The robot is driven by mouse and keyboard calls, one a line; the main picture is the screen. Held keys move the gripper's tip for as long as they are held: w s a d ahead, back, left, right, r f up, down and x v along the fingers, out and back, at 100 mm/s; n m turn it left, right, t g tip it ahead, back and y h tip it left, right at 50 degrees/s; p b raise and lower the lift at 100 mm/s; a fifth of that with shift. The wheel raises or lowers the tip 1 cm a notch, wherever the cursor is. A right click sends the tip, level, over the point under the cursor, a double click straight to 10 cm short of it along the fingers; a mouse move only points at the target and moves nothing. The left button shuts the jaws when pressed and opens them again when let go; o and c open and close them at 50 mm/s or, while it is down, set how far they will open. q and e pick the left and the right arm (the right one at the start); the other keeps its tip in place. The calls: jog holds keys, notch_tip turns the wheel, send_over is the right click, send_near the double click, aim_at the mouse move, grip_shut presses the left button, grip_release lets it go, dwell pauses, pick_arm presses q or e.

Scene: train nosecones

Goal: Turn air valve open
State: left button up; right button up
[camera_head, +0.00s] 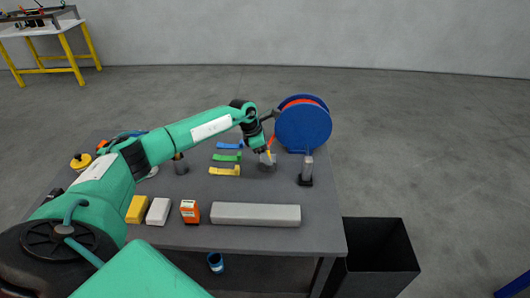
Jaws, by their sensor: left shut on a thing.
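My left arm reaches in from the left across the table. My left gripper (268,151) points down near the middle of the table, just left of the blue hose reel. It is shut on a small part with an orange-yellow piece, which looks like the handle of the air valve. A small grey body (267,161) sits directly under the fingertips. The gripper hides much of this part, so I cannot tell how far the handle is turned. My right gripper is not in view.
A blue reel (303,127) stands at the table's back right. Blue, green and yellow clamps (225,171) lie left of the gripper. A long grey block (255,214), an orange box (190,211) and small blocks line the front. A black bin (375,250) stands right of the table (322,225).

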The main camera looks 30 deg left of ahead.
pick_arm(q)
jog(key=n, duration=0.2)
jog(key=d+n+t+y, duration=0.1)
jog(key=n, duration=0.1)
jog(key=shift+w+b, duration=0.2)
jog(key=shift+b, duration=0.15)
jog(key=n, duration=0.1)
jog(key=n+y+b, duration=0.1)
jog(key=n, duration=0.1)
jog(key=shift+w+d+f, duration=0.1)
jog(key=shift+w+d, duration=0.05)
jog(key=shift+w, duration=0.1)
jog(key=n, duration=0.1)
jog(key=n+y+b, duration=0.1)
jog(key=shift+w+d+n+t+y+b, duration=0.2)
jog(key=shift+w+n+t+y+b, duration=0.1)
jog(key=shift+n, duration=0.1)
jog(key=n+b, duration=0.1)
jog(key=n+y+b, duration=0.1)
jog(key=shift+w+n, duration=0.2)
jog(key=shift+n, duration=0.1)
jog(key=shift+w+n+y+b, duration=0.2)
jog(key=shift+n+y+b, duration=0.15)
jog(key=shift+n+b, duration=0.45)
jog(key=shift+w+n+y+b, duration=0.2)
jog(key=shift+n+y+b, duration=0.25)
jog(key=shift+n, duration=0.65)
jog(key=o, duration=1)
